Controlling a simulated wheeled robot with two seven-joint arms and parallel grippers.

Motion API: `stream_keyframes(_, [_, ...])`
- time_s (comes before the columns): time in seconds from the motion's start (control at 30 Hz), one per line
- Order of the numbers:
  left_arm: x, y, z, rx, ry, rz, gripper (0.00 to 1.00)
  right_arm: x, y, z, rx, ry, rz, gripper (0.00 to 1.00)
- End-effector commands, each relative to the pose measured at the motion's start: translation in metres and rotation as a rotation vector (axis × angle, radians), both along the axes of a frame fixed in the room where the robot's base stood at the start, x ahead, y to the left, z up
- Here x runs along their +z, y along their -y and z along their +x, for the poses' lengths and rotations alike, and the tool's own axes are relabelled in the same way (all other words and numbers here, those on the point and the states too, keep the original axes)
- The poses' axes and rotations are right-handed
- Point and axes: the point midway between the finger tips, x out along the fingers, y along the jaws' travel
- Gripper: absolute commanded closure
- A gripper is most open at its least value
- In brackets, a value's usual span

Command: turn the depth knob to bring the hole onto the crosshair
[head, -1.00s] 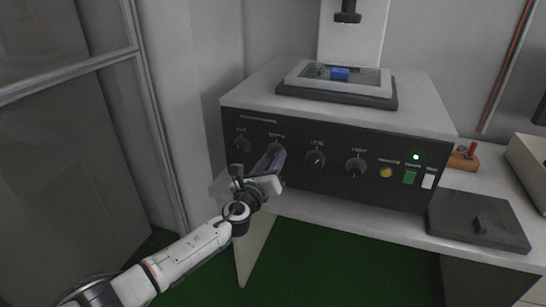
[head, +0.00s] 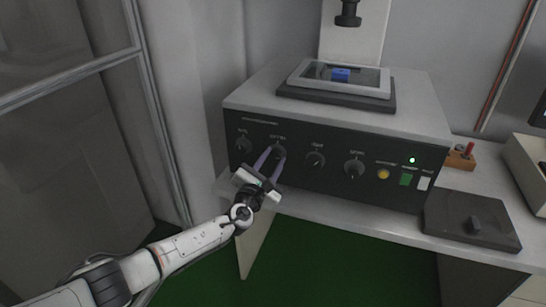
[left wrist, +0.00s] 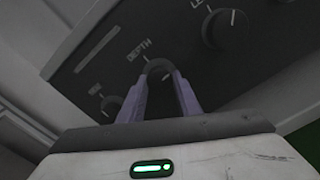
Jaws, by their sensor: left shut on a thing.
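The depth knob (left wrist: 157,70) is a dark round knob under the label DEPTH in the left wrist view. In the head view the depth knob (head: 278,152) is second from the left on the black front panel (head: 330,180). My left gripper (head: 271,157) has its two purple fingers on either side of this knob and is shut on it; the fingers also show in the left wrist view (left wrist: 160,80). A blue block (head: 341,75) sits on the framed stage on top of the machine. The hole and the crosshair cannot be made out. My right gripper is not in view.
Another knob (head: 243,145) is left of the depth knob; two more (head: 316,159) (head: 354,169) are to its right. A dark box (head: 472,219) lies at the right.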

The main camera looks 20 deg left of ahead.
Motion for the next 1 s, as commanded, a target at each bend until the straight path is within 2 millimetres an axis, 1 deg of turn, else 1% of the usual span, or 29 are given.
stream_keyframes(0.03, [0.001,0.0,0.0,0.0,-0.001,0.046,0.92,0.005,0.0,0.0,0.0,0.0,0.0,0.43])
stream_keyframes(0.2, [0.001,-0.001,0.0,0.001,0.004,0.192,0.92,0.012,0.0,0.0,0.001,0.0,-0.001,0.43])
stream_keyframes(0.5, [0.001,-0.001,0.0,0.0,0.012,0.38,0.92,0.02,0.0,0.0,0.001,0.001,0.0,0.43])
stream_keyframes(0.7, [0.001,-0.001,0.0,0.0,0.014,0.445,0.92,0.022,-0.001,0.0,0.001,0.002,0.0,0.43])
stream_keyframes(1.0, [0.0,-0.001,0.0,0.0,0.015,0.473,0.92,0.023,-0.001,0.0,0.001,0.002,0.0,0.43])
